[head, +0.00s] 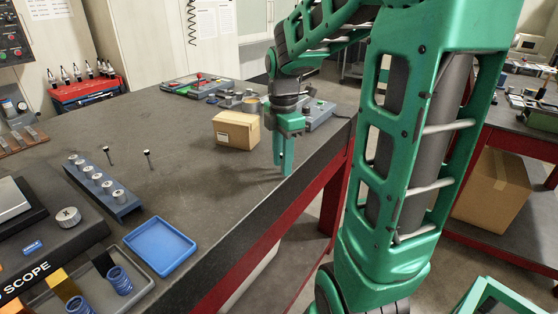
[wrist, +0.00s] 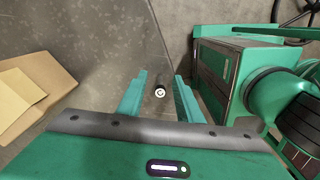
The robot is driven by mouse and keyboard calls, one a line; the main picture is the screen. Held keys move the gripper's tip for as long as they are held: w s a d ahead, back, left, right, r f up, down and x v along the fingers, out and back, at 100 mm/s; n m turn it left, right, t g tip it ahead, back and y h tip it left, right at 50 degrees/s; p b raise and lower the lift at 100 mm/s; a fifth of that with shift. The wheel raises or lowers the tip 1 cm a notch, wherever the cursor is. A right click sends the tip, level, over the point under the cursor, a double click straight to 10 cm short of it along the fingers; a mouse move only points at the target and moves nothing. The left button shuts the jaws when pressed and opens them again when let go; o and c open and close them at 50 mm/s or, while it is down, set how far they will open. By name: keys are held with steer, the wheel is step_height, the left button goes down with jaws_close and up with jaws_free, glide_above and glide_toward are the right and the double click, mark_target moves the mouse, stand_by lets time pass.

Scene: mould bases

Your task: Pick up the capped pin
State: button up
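My gripper (head: 282,170) points down over the right part of the dark table, near its red edge. In the wrist view my gripper (wrist: 160,77) has its two green fingers apart. A thin dark pin with a pale, ringed round end (wrist: 160,92) shows between them, with clear gaps on both sides and no visible contact. In the head view this pin is not visible. Two other thin pins with dark heads, one at left (head: 107,155) and one beside it (head: 149,159), stand on the table at the left.
A cardboard box (head: 236,130) stands left of my gripper. A blue rack (head: 104,187) with several round metal pieces and an empty blue tray (head: 159,245) lie further left. Grey trays with parts (head: 195,85) lie at the back. The table middle is clear.

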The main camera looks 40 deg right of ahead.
step_height(320, 180, up, 10)
steer(key=shift+w+r, duration=0.1)
steer(key=shift+r, duration=0.25)
steer(key=shift+c, duration=0.5)
